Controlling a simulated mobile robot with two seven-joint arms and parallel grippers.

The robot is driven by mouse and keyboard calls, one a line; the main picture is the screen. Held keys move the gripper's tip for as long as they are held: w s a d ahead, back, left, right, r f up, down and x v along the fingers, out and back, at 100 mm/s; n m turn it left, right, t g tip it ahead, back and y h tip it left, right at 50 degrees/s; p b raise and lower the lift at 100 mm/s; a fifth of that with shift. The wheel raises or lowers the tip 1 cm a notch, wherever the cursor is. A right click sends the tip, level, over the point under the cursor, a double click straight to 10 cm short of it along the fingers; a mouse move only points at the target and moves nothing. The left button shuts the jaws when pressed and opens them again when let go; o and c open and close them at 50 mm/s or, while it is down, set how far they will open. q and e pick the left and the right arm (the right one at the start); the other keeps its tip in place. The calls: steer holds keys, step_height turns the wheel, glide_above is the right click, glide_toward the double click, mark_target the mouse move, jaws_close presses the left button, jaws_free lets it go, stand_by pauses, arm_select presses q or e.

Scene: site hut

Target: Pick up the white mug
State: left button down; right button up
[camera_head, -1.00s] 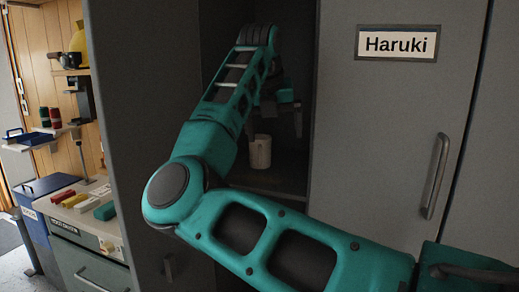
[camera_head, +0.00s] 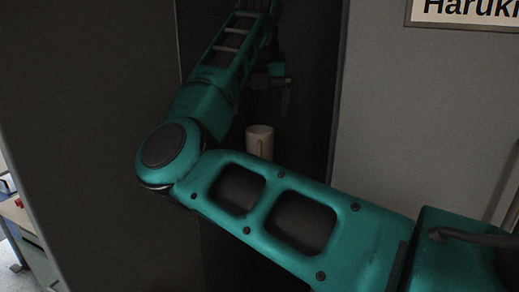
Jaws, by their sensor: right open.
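The white mug (camera_head: 259,142) stands inside the dark open locker, on what looked like a shelf in the earlier view. Its lower part is hidden behind my right arm, and its handle shows on the side facing me. My right gripper (camera_head: 271,88) is inside the locker, above and a little behind or beside the mug; the depth between them is hard to tell. It is open, dim and partly hidden by my arm, and I see nothing in it. My left gripper is not in view.
The open locker door (camera_head: 90,130) stands on the left. A closed grey locker door (camera_head: 430,110) with a "Haruki" name plate (camera_head: 470,12) is on the right. My right arm fills the middle, close to the locker's opening.

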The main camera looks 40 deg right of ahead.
mark_target(260, 139)
steer(key=p+x, duration=0.1)
steer(key=x, duration=1)
steer(key=shift+w, duration=0.1)
steer(key=c, duration=1.2)
